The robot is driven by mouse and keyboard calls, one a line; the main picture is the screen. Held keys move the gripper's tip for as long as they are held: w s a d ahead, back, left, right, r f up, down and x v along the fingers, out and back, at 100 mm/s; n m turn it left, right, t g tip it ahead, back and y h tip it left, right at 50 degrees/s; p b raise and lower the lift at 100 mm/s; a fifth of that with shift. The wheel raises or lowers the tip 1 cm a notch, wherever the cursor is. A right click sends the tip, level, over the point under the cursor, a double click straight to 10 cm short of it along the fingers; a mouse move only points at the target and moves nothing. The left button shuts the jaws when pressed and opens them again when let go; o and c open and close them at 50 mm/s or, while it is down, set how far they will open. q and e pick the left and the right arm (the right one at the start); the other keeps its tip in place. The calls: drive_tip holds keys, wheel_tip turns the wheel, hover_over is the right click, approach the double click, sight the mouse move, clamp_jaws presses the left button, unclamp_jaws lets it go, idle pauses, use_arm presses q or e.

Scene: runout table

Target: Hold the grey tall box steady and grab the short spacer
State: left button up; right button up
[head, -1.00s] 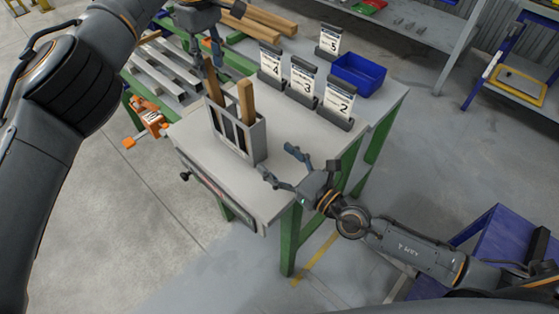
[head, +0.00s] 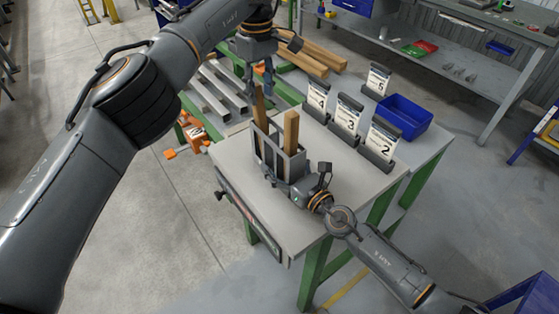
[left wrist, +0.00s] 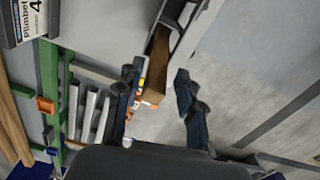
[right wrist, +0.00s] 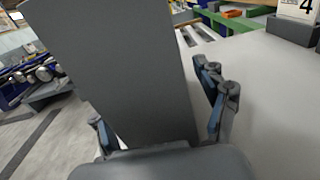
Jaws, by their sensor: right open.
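The grey tall box (head: 297,166) stands upright on the grey table, with slots in its side. Two wooden spacers stick up out of it: a nearer one (head: 291,132) and a farther one (head: 259,105). I cannot tell which is shorter. My left gripper (head: 259,84) is open and points down above the farther spacer. In the left wrist view a spacer (left wrist: 158,68) shows between its spread fingers. My right gripper (head: 292,174) is open at the near side of the box. In the right wrist view the box wall (right wrist: 115,65) fills the space between its fingers; contact is unclear.
Several numbered signs (head: 346,116) and a blue bin (head: 403,118) stand behind the box to the right. Metal bars (head: 222,87) and wooden beams (head: 312,54) lie on the green rack at the back. The tabletop (head: 236,160) left of the box is clear.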

drive_tip(key=shift+w+a, duration=0.25)
drive_tip(key=shift+w, duration=0.1)
drive_tip(key=c, duration=1.3)
use_arm(q)
drive_tip(key=shift+o, duration=1.2)
use_arm(e)
drive_tip(key=shift+c, duration=0.2)
use_arm(q)
drive_tip(key=shift+s+d+r+t+y, duration=0.1)
drive_tip(key=shift+d+r+t+y, duration=0.2)
drive_tip(key=shift+r, duration=0.15)
drive_tip(key=s+d+r+t+y, duration=0.3)
drive_tip(key=m+t+y, duration=0.2)
drive_tip(key=t, duration=0.2)
approach(261, 109)
drive_tip(key=x, duration=0.8)
drive_tip(key=shift+w+a+f, duration=0.15)
drive_tip(key=shift+w+f, duration=0.05)
drive_tip(key=shift+f, duration=0.05)
